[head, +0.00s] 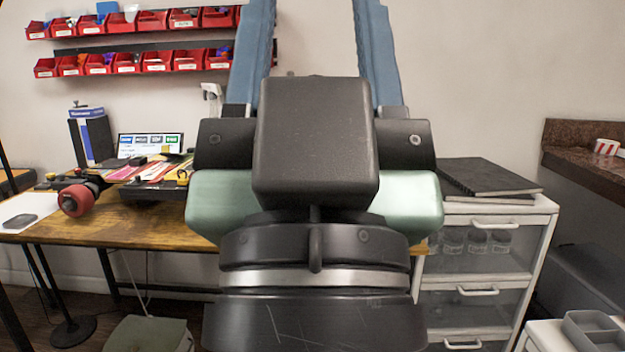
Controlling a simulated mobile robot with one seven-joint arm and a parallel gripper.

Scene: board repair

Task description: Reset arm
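My gripper (316,30) fills the middle of the head view, close to the camera and pointing upward. Its dark body and pale green sides cover much of the scene. Its two blue fingers stand well apart and run out of the top of the picture, so their tips are hidden. Bare wall shows between the fingers, and I see nothing held there. The gripper appears in front of the wooden workbench (140,232).
On the bench's left are a red wheel (77,201), dark parts and a small screen (150,143). Red bins (127,62) line the wall behind. A white drawer unit (482,285) stands right, with a dark folder (490,176) on top. A grey tray (592,330) is at lower right.

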